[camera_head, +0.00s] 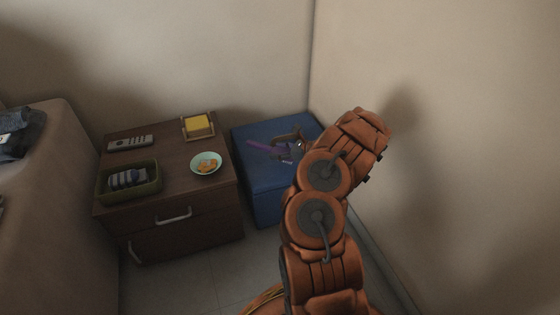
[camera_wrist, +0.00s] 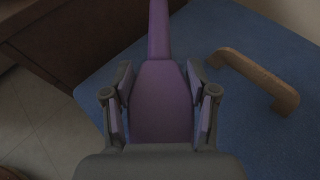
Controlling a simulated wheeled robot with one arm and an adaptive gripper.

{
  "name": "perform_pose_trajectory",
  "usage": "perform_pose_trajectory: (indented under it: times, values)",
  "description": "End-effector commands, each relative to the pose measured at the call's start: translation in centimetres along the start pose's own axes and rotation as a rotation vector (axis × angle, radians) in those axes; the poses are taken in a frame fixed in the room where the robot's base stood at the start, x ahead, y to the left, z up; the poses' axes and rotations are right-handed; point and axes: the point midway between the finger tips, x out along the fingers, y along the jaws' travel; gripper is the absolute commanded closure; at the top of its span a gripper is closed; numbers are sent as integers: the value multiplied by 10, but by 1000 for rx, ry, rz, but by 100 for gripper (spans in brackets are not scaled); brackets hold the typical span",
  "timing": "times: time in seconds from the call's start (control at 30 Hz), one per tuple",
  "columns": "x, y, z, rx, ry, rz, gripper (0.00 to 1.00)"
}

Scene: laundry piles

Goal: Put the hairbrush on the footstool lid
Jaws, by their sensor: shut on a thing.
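The purple hairbrush (camera_wrist: 160,95) is between the fingers of my gripper (camera_wrist: 160,105) in the wrist view, with its handle pointing away. My gripper is shut on it. In the head view the hairbrush (camera_head: 265,148) shows as a purple strip over the blue footstool lid (camera_head: 262,176), and my gripper (camera_head: 291,150) is partly hidden by my arm. The blue lid (camera_wrist: 255,130) lies below the hairbrush in the wrist view. I cannot tell whether the hairbrush touches the lid. A wooden handle (camera_wrist: 255,78) stands on the lid, right of the hairbrush and apart from it.
A brown nightstand (camera_head: 190,222) stands left of the footstool. It bears a remote (camera_head: 130,142), a green basket (camera_head: 130,192), a bowl (camera_head: 206,163) with orange pieces and a yellow pad in a holder (camera_head: 198,125). Walls close in behind and right.

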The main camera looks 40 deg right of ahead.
Motion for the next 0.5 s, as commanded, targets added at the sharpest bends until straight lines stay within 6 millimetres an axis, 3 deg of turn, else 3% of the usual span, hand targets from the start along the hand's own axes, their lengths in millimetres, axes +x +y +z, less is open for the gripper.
perform_pose_trajectory:
  times: [0.3,0.5]
  values:
    - [14,0,-34,0,2,1,81]
    - [14,0,-33,-2,1,-1,81]
